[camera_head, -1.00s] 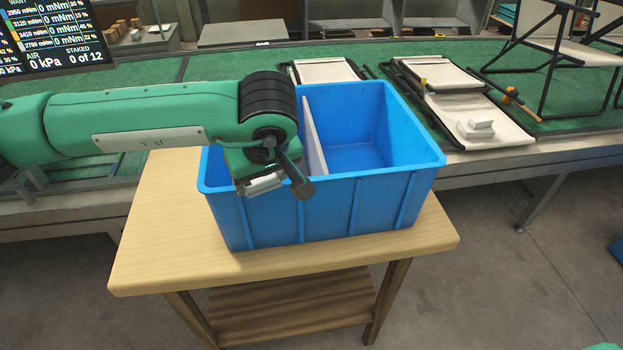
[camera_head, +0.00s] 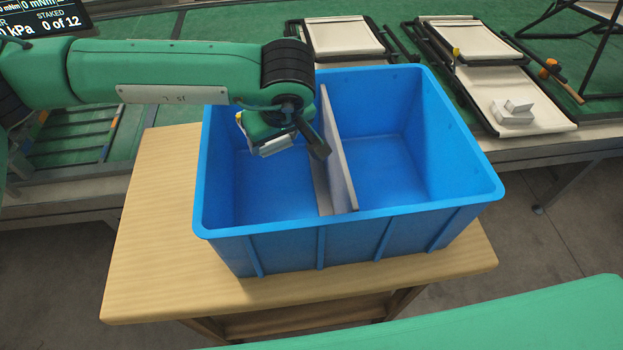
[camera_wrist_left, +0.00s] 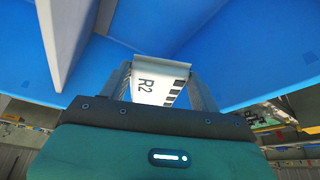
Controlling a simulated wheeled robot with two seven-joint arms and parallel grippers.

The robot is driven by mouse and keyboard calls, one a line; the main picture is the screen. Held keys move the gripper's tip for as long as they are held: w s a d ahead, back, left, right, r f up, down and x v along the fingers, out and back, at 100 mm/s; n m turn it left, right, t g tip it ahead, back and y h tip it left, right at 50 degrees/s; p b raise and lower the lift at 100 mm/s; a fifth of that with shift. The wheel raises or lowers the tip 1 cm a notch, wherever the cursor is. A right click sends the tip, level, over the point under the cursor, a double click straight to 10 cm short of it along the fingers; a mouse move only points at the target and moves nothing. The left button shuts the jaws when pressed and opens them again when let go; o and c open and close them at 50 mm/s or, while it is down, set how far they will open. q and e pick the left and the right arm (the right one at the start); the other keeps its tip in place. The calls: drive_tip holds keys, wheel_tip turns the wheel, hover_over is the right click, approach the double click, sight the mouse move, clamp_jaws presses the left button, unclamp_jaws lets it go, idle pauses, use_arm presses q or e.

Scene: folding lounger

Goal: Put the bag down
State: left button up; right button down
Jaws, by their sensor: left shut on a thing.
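My left gripper (camera_head: 276,143) hangs over the left compartment of the blue bin (camera_head: 350,222), close to the grey divider (camera_head: 337,160). In the left wrist view its two fingers (camera_wrist_left: 160,88) are shut on a small white bag (camera_wrist_left: 158,80) marked "R2" with dark stripes. The bag is mostly hidden by the gripper in the head view. The wrist view shows blue bin walls beyond the bag and the divider (camera_wrist_left: 70,35) at upper left. I cannot tell whether the bag touches the bin floor. My right gripper is out of view.
The bin stands on a wooden table (camera_head: 150,235), bare at its left side. Its right compartment looks empty. Behind, cream lounger panels with black frames (camera_head: 345,38) lie on a green surface, with white blocks (camera_head: 513,112) on one. My green right arm crosses the lower right.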

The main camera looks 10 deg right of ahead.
use_arm(q)
wheel_tip(320, 180, down, 6)
drive_tip(key=p, duration=0.5)
hover_over(280, 201)
drive_tip(key=s, duration=0.1)
drive_tip(key=f, duration=0.7)
drive_tip(key=shift+s+d+f, duration=0.15)
drive_tip(key=shift+d+f, duration=0.1)
drive_tip(key=shift+d, duration=0.1)
drive_tip(key=shift+f, duration=0.65)
wheel_tip(280, 201, down, 3)
drive_tip(key=shift+f+p, duration=0.1)
drive_tip(key=shift+p, duration=0.75)
drive_tip(key=shift+f, duration=0.45)
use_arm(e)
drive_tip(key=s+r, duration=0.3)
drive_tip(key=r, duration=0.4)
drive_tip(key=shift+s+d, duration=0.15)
